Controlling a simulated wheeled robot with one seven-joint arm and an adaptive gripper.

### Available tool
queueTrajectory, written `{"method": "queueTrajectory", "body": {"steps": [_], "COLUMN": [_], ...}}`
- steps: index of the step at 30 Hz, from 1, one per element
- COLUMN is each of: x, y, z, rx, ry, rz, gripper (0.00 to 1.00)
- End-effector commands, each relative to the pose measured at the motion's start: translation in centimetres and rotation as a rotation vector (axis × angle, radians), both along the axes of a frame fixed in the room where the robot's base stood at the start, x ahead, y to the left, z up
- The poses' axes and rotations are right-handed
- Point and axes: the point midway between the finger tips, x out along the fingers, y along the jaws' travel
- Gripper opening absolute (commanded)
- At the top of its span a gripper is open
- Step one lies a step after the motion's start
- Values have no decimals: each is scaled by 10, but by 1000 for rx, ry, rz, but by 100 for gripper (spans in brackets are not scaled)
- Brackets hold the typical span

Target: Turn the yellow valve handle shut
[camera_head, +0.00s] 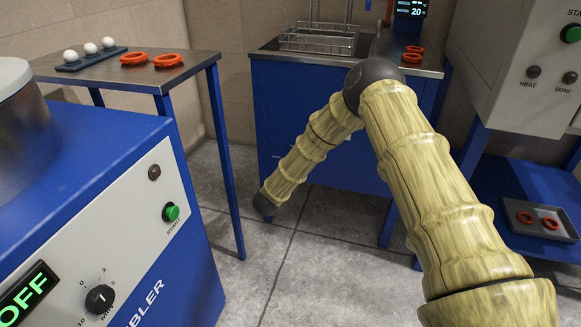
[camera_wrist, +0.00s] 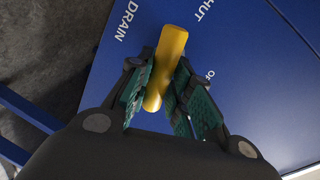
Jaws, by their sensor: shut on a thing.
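The yellow valve handle (camera_wrist: 166,62) shows in the wrist view against a blue panel (camera_wrist: 110,75). My gripper (camera_wrist: 163,88) has its green-padded fingers on either side of the handle and is shut on its near part. The far end of the handle sticks out past the fingertips, between the white words "DRAIN" and "HUT", the latter cut off at the frame edge. The letters "OF" show right of the fingers, partly hidden. In the head view my arm reaches down in front of the blue sink cabinet; the handle and my fingertips are not visible there.
A blue sink cabinet (camera_head: 295,135) with a wire rack (camera_head: 318,42) stands at the back. A side table (camera_head: 140,72) holds white balls and orange rings. The blue tumbler machine (camera_head: 70,150) fills the left. A press with a lower tray (camera_head: 512,222) is right. Floor between is clear.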

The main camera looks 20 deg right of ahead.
Motion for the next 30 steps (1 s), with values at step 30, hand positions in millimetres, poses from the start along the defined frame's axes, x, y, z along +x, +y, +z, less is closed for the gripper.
{"method": "queueTrajectory", "body": {"steps": [30], "x": [-3], "y": [0], "z": [-10], "rx": [250], "ry": [-158], "rz": [0], "gripper": [0]}}
